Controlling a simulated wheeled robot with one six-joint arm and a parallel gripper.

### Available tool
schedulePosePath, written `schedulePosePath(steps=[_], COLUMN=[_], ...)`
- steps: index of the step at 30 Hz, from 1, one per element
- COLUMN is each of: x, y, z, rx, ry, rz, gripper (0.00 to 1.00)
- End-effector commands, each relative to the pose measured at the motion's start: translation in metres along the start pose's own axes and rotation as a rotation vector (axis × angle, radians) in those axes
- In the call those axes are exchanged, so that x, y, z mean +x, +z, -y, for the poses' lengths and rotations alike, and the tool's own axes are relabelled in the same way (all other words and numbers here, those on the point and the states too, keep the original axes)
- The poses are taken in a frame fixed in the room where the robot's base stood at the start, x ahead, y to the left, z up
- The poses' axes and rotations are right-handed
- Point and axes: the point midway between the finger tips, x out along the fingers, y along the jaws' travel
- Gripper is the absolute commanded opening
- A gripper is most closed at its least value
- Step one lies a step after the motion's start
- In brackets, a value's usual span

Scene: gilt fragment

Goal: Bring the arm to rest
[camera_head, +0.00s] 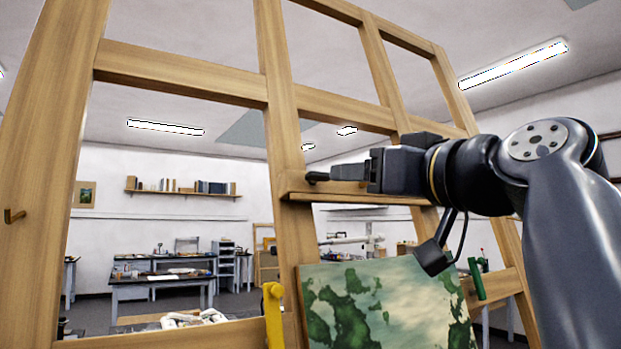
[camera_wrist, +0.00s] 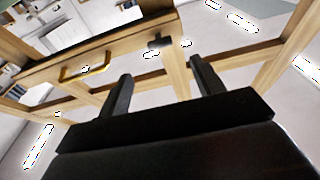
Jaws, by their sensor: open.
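My arm reaches in from the right in the head view, and my gripper (camera_head: 318,177) points left, close to a narrow wooden ledge (camera_head: 375,199) on a large wooden frame. From this side the jaws overlap, so the gap between them is hard to see. In the wrist view my gripper (camera_wrist: 163,77) shows two dark fingers standing well apart. Nothing shows held between them. Wooden bars of the frame lie beyond the fingertips. Whether the gripper touches the ledge cannot be told.
The wooden frame (camera_head: 284,120) stands close in front. A green and cream painted panel (camera_head: 385,305) leans low, below the arm. A yellow clamp (camera_head: 273,312) and a green clamp (camera_head: 477,279) flank it. A brass hook (camera_head: 14,216) is at left. Workbenches (camera_head: 165,278) stand far back.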

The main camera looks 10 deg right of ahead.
Motion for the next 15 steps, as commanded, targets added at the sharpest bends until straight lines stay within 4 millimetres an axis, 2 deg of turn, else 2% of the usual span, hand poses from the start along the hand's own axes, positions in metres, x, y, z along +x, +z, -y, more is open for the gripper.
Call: schedulePosePath(steps=[15], x=[0.0044], y=[-0.0007], z=[-0.0002], rx=[0.002], ry=[-0.001], rz=[0.0], gripper=[0.64])
